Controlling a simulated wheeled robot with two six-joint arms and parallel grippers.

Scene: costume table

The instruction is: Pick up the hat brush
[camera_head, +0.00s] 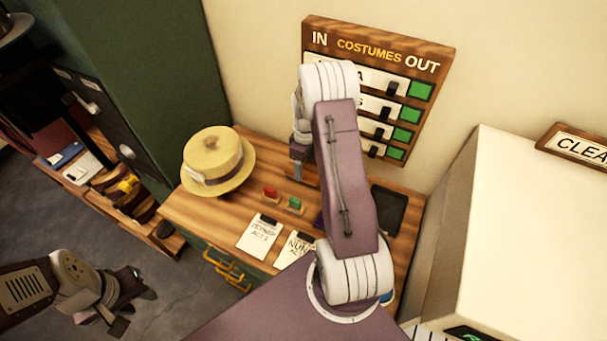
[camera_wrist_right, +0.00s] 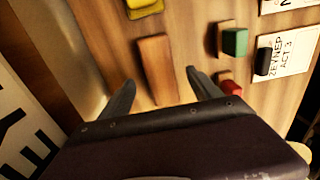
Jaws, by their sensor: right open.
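A plain brown wooden block, which I take to be the hat brush (camera_wrist_right: 157,68), lies on the wooden table top in the right wrist view. Its near end sits between the two dark fingers of my right gripper (camera_wrist_right: 160,84), which are apart with a gap on each side. In the head view my right gripper (camera_head: 297,168) hangs over the back of the table, and my arm hides much of that spot. My left gripper (camera_head: 128,300) is away from the table at the lower left, over the floor; its jaw opening is unclear.
A straw hat (camera_head: 215,162) stands at the table's left. Red (camera_head: 270,192) and green (camera_head: 294,203) blocks and paper cards (camera_head: 262,235) lie in front of my right gripper. A dark tray (camera_head: 388,208) is to the right. A costumes board (camera_head: 378,85) hangs behind.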

